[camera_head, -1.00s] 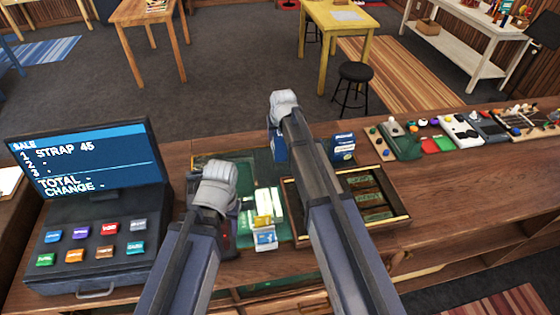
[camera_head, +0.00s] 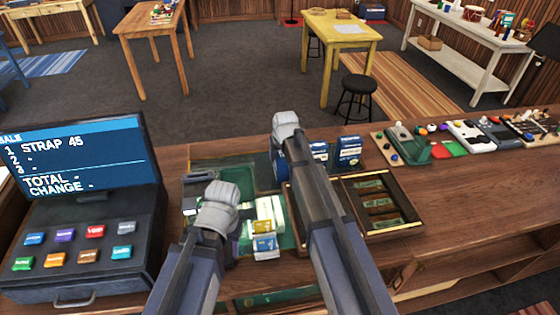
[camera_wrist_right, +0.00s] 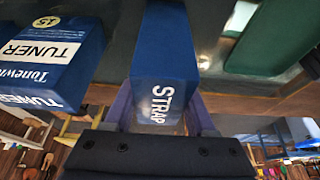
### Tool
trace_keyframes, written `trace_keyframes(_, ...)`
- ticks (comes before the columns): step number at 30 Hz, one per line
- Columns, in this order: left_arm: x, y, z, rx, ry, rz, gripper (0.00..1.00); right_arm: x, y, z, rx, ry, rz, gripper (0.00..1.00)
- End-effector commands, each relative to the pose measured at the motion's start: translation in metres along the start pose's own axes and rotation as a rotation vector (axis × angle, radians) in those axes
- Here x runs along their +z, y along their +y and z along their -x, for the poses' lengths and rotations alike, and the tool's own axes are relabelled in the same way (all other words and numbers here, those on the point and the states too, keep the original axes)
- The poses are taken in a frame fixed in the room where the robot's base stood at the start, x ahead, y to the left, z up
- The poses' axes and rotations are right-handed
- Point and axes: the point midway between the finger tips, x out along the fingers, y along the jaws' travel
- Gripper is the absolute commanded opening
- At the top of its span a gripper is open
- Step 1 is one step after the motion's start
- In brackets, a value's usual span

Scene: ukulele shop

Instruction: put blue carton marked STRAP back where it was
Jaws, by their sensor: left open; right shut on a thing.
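The blue carton marked STRAP (camera_wrist_right: 165,70) is between the fingers of my right gripper (camera_wrist_right: 160,118) in the right wrist view. In the head view a little of the carton (camera_head: 280,166) shows beside my right arm, over the far side of the counter. Whether it touches the counter is hidden. My left gripper (camera_head: 222,228) is open, low over the green mat, its fingers mostly hidden by its wrist. A blue TUNER carton (camera_wrist_right: 45,65) is beside the held carton, apart from it.
Two blue cartons, one (camera_head: 348,152) at the right and one (camera_head: 319,151) nearer my arm, stand behind a wooden cash tray (camera_head: 408,225). Small white and yellow boxes (camera_head: 265,242) stand on the mat (camera_head: 240,175). The cash register (camera_head: 85,230) is left; pedals (camera_head: 470,135) line the right.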

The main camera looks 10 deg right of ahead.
Motion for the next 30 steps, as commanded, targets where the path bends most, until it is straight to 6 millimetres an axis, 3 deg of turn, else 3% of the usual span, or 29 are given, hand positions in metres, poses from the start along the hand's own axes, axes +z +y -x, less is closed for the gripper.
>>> trace_keyframes(11,-0.0002,0.0004,-0.0041,0.0,0.0,0.0,0.5,0.0015,0.0,-0.0038,0.0,0.0,0.0,0.0)
trace_keyframes(12,-0.0001,0.0002,-0.0021,0.0,0.0,0.0,0.5,0.0008,0.0,-0.0019,0.0,0.0,0.0,0.61)
trace_keyframes(19,-0.0001,0.0002,-0.002,0.0,0.0,0.0,0.5,0.0007,0.0001,-0.0018,0.0,0.0,0.0,0.86)
trace_keyframes(30,0.0001,-0.0001,0.0013,0.0,0.0,0.0,0.5,-0.0005,0.0,0.0012,0.0,0.0,0.0,0.86)
